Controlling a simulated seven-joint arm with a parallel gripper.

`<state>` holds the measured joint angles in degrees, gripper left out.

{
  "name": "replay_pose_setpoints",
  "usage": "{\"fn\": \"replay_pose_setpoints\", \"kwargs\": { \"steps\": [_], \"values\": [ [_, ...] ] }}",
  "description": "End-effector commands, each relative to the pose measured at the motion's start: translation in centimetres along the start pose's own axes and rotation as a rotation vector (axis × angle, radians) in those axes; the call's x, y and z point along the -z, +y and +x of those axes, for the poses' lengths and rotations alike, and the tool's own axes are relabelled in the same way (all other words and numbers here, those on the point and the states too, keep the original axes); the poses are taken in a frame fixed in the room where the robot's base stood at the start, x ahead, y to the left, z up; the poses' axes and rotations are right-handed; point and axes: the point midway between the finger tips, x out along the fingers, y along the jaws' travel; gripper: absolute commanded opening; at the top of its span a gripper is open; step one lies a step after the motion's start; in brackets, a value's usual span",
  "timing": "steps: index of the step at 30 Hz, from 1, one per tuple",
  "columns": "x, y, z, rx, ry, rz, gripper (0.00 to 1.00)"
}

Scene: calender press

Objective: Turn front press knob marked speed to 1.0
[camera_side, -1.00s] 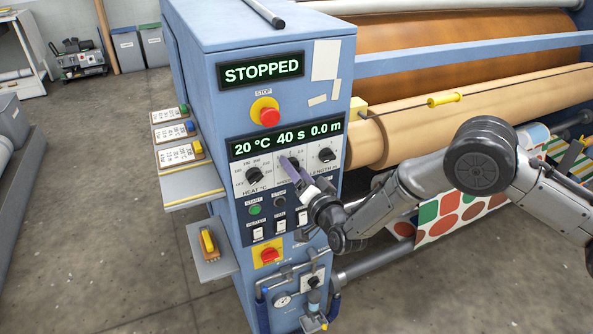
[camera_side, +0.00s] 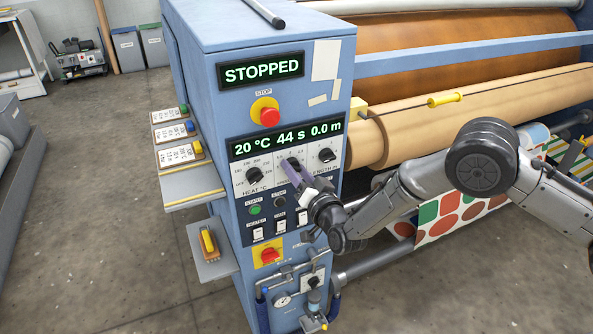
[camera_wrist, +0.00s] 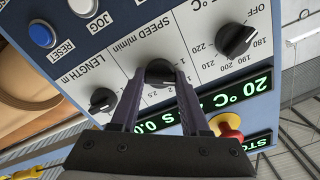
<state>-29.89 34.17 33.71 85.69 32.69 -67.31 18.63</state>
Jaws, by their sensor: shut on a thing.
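The speed knob (camera_wrist: 159,73) is black and sits in the middle of the knob row, under the label "SPEED m/min" in the wrist view. My gripper (camera_wrist: 158,88) is shut on it, with one purple-grey finger on each side. In the side view my gripper (camera_side: 294,170) reaches the middle knob from the lower right and hides most of the dial. The fingers cover part of the speed scale, so I cannot read the pointer's exact setting. The display (camera_side: 286,141) reads 20 °C, 44 s and 0.0 m. The upper display (camera_side: 261,71) reads STOPPED.
The heat knob (camera_side: 252,176) and length knob (camera_side: 327,155) flank the speed knob closely. A red stop button (camera_side: 269,116) is above the display. Start and other switches sit below the knobs. The roller (camera_side: 470,115) lies to the right of the panel.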

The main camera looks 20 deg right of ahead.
Motion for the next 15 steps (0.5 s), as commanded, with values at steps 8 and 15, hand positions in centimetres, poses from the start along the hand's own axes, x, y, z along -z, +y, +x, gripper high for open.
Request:
{"fn": "replay_pose_setpoints", "kwargs": {
  "steps": [8,15],
  "values": [
    [-0.02,0.01,-0.05,-0.001,0.0,-0.239,0.0],
    [-0.04,0.01,-0.06,-0.001,0.0,-0.416,0.0]
  ]
}}
